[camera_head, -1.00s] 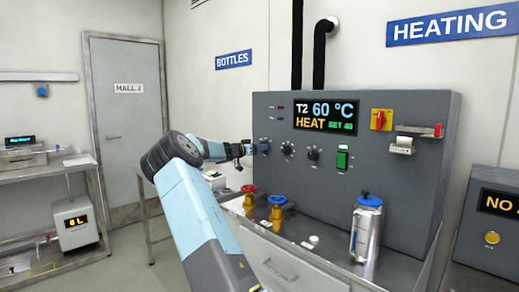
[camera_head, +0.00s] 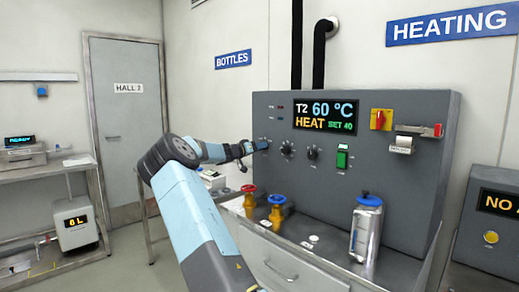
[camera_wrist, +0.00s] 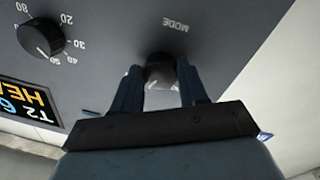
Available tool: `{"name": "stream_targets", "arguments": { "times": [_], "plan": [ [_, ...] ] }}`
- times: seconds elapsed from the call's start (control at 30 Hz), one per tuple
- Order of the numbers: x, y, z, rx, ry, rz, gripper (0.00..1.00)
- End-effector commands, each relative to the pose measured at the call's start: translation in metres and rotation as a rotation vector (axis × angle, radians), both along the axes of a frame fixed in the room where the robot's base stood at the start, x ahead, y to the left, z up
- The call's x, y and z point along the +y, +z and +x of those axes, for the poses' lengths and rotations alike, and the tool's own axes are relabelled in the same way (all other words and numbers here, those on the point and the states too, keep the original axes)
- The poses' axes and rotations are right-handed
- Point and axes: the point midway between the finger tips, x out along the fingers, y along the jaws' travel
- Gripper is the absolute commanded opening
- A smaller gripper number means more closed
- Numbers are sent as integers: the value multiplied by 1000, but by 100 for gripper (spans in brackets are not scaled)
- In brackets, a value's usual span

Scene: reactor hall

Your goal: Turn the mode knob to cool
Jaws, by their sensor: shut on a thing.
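The mode knob (camera_wrist: 158,72) is dark and round, under the upside-down label MODE (camera_wrist: 175,24) in the wrist view. My gripper (camera_wrist: 160,82) is shut on it, one finger on each side. In the head view my gripper (camera_head: 257,146) is at the left end of the grey heating panel (camera_head: 380,190), and the knob is mostly hidden there. The panel display (camera_head: 325,116) reads T2 60 °C, HEAT, SET 40.
A numbered dial (camera_wrist: 42,38) sits beside the mode knob. Another knob (camera_head: 312,153), a green switch (camera_head: 342,157) and a red-yellow switch (camera_head: 381,119) are further right. A red valve (camera_head: 249,189), a blue valve (camera_head: 277,200) and a metal bottle (camera_head: 366,230) stand below.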

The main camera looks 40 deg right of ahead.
Motion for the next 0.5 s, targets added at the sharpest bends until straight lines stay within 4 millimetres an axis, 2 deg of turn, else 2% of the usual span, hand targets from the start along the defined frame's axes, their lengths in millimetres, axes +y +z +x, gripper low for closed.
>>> {"name": "stream_targets", "arguments": {
  "times": [0.5],
  "plan": [
    [2,0,1,489,7,-39,12]
  ]
}}
